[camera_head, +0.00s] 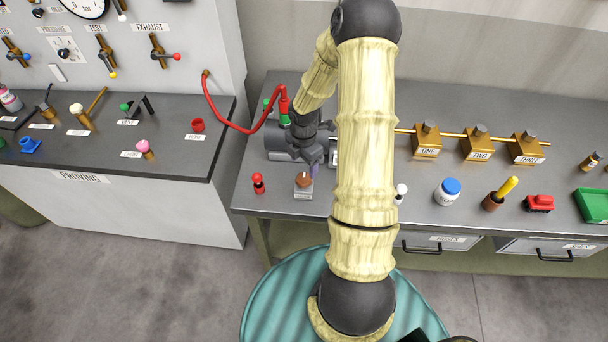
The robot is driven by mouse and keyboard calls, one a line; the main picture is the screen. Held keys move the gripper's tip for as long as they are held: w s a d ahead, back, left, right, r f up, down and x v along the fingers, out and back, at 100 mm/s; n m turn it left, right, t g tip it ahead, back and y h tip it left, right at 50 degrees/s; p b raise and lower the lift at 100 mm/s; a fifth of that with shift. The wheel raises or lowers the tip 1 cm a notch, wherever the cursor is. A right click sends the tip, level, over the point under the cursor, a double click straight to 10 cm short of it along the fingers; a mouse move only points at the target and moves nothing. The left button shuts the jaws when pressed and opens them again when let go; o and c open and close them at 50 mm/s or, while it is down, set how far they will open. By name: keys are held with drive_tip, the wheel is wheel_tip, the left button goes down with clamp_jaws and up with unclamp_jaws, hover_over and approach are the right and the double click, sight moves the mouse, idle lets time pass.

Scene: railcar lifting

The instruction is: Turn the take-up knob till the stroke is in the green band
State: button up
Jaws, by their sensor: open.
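A small grey block (303,193) with a pale label stands at the front of the right bench, and a brown round knob (303,178) sits on its top. I take this for the take-up knob, as its label is too small to read. My gripper (316,165) is open, pointing down just above and right of the brown knob. I cannot tell whether a finger touches it. A dark grey cylinder (284,147) lies behind, partly hidden by my gripper and arm. I cannot make out a stroke scale or green band.
A red hose (222,119) loops from the left bench to the cylinder. A red-topped piece (258,182) stands left of the block. A white-topped piece (401,190), a blue-lidded jar (448,190) and brass blocks (427,142) stand right of my arm.

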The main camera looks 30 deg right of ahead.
sight(304, 178)
wheel_tip(304, 178, down, 8)
drive_tip(key=shift+r+p, duration=0.25)
drive_tip(key=shift+p, duration=0.3)
drive_tip(key=shift+c, duration=0.2)
drive_tip(key=c, duration=0.9)
